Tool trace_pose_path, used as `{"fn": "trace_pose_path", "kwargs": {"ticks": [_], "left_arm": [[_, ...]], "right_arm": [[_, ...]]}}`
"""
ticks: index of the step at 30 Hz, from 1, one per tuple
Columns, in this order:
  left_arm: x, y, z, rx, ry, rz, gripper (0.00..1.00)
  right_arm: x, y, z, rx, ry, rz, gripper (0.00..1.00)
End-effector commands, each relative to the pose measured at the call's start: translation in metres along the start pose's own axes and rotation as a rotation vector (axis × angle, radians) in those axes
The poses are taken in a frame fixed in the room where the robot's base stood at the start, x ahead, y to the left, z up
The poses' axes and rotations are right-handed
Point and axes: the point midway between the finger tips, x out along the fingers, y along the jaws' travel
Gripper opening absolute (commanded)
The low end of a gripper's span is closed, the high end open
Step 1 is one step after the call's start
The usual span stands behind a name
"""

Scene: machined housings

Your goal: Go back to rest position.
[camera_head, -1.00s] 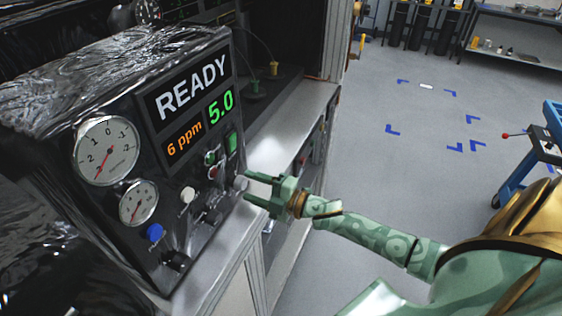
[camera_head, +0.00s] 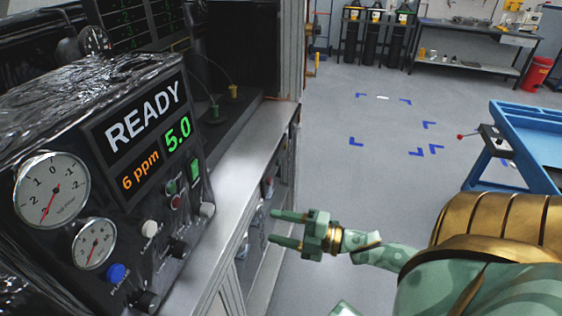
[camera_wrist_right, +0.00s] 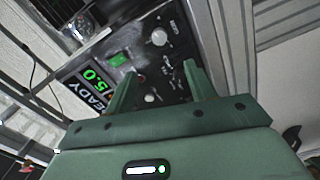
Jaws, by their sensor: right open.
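My right gripper (camera_head: 288,227) is green, open and empty. In the head view it hangs in free air to the right of the bench edge, apart from the control panel (camera_head: 140,205). In the right wrist view its two fingers (camera_wrist_right: 163,95) point toward the panel, with nothing between them but the panel's knobs beyond. The panel's display (camera_head: 143,140) reads READY, 5.0 and 6 ppm. My left gripper is not in view.
Two round gauges (camera_head: 52,190) and several knobs sit on the panel. A metal bench top (camera_head: 240,150) runs behind it. A blue cart (camera_head: 530,140) stands at the right. The grey floor (camera_head: 345,190) between has blue corner marks and is clear.

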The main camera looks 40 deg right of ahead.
Motion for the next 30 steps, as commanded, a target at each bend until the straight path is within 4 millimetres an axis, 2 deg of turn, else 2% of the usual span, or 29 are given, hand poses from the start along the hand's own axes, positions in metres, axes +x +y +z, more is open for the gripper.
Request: {"fn": "trace_pose_path", "kwargs": {"ticks": [11, 14, 17, 19, 22, 24, 26, 27, 29, 30], "left_arm": [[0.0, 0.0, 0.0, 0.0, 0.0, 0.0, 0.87], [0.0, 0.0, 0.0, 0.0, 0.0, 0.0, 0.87], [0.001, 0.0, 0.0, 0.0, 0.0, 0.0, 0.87], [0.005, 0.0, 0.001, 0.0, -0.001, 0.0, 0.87], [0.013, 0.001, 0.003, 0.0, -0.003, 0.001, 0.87], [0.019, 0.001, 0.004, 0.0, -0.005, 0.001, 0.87], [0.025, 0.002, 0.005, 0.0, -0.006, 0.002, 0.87], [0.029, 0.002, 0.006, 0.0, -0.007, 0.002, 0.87], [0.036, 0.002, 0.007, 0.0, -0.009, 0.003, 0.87], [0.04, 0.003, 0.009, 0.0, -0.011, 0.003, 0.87]], "right_arm": [[0.0, -0.001, 0.002, 0.023, -0.01, -0.006, 0.55], [-0.008, -0.021, 0.028, 0.1, -0.117, -0.059, 0.55], [-0.036, -0.07, 0.068, 0.222, -0.298, -0.148, 0.55], [-0.065, -0.121, 0.095, 0.331, -0.455, -0.213, 0.55], [-0.112, -0.2, 0.117, 0.49, -0.676, -0.302, 0.55], [-0.147, -0.255, 0.12, 0.597, -0.823, -0.363, 0.55], [-0.177, -0.302, 0.114, 0.684, -0.943, -0.417, 0.55], [-0.197, -0.333, 0.106, 0.741, -1.019, -0.454, 0.55], [-0.224, -0.378, 0.087, 0.822, -1.129, -0.515, 0.55], [-0.241, -0.407, 0.071, 0.874, -1.197, -0.557, 0.55]]}}
